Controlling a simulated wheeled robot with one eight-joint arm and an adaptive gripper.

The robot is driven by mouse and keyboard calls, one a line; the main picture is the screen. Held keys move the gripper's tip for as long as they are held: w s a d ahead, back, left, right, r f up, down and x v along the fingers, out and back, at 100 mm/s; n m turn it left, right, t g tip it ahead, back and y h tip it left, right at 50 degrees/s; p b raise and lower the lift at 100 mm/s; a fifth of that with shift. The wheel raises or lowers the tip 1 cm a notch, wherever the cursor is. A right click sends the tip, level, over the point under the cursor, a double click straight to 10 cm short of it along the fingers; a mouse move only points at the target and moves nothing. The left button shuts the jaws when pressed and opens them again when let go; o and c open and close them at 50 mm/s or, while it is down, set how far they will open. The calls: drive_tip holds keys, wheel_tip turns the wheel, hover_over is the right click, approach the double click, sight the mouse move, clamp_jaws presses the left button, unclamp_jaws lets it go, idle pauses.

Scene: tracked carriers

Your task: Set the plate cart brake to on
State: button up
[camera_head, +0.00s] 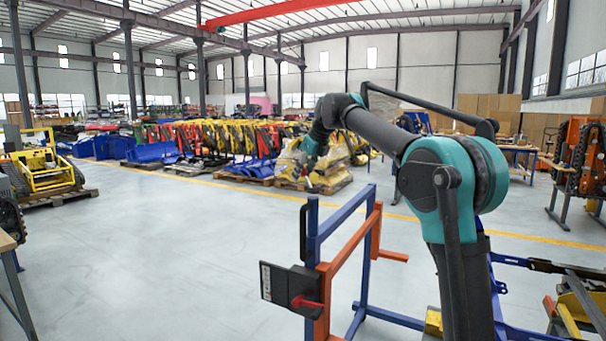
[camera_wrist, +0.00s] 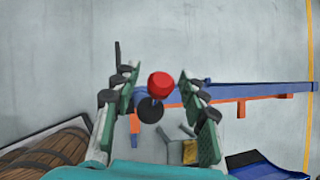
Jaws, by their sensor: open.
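The plate cart is a blue and orange frame (camera_head: 341,220) standing in front of me; its blue top bar also shows in the wrist view (camera_wrist: 260,90). A round red knob (camera_wrist: 161,85) with a dark part beneath lies between my fingers in the wrist view, with a gap on both sides. A dark box (camera_head: 281,284) with a red handle (camera_head: 306,302) is fixed on the orange post. I cannot tell which control is the brake.
Grey floor (camera_head: 150,250) is clear to the left. A yellow tracked carrier (camera_head: 45,168) stands at the far left, and a pallet with wrapped machinery (camera_head: 335,180) behind the cart. Wooden barrel-like shapes (camera_wrist: 55,150) show at the wrist view's lower left.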

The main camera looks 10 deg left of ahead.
drive_tip(key=v, duration=1.2)
